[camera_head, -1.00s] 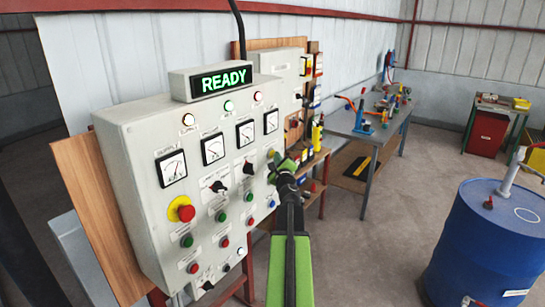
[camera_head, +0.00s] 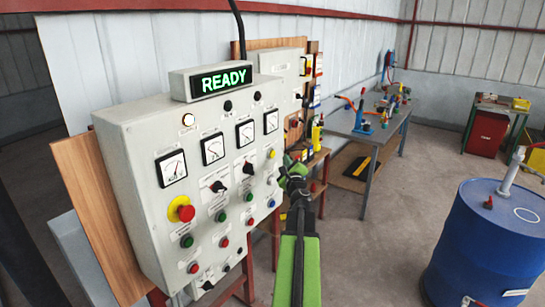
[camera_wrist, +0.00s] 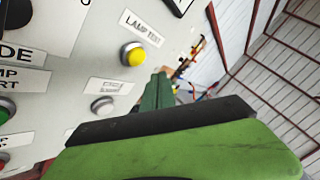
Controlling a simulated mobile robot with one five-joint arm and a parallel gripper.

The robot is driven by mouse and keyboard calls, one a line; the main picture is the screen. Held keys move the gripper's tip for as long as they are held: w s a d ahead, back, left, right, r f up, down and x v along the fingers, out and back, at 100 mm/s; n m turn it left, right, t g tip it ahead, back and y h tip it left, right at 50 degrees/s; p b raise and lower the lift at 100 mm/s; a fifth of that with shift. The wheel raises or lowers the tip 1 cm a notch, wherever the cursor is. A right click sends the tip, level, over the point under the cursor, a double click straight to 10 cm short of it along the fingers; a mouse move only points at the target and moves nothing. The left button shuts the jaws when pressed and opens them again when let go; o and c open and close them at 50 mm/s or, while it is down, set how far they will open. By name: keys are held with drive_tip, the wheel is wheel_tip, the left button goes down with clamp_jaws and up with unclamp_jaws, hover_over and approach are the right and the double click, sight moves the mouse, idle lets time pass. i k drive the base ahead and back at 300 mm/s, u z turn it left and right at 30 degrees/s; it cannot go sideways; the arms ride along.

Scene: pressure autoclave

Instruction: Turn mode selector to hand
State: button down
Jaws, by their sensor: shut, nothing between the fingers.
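The grey control panel (camera_head: 140,150) carries two black selector knobs. One knob (camera_head: 247,167) is right of centre, and the other (camera_head: 217,187) is lower left of it. Their labels are too small to read in the head view. In the wrist view, a label ending in "DE" (camera_wrist: 20,52) lies below a partly cut-off black knob (camera_wrist: 15,13). My gripper (camera_head: 287,163) is shut and empty, just right of the panel's yellow button (camera_head: 271,153). In the wrist view its green fingertips (camera_wrist: 160,85) are beside and below this button, labelled "LAMP TEST" (camera_wrist: 134,56).
A red emergency button (camera_head: 186,213) on a yellow ring and several coloured pushbuttons share the panel. A green READY display (camera_head: 222,80) stands on top. A workbench (camera_head: 345,124) is behind to the right. A blue barrel (camera_head: 485,245) stands at the right, with open floor between.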

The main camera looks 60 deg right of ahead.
sight(249, 168)
drive_tip(key=k, duration=1)
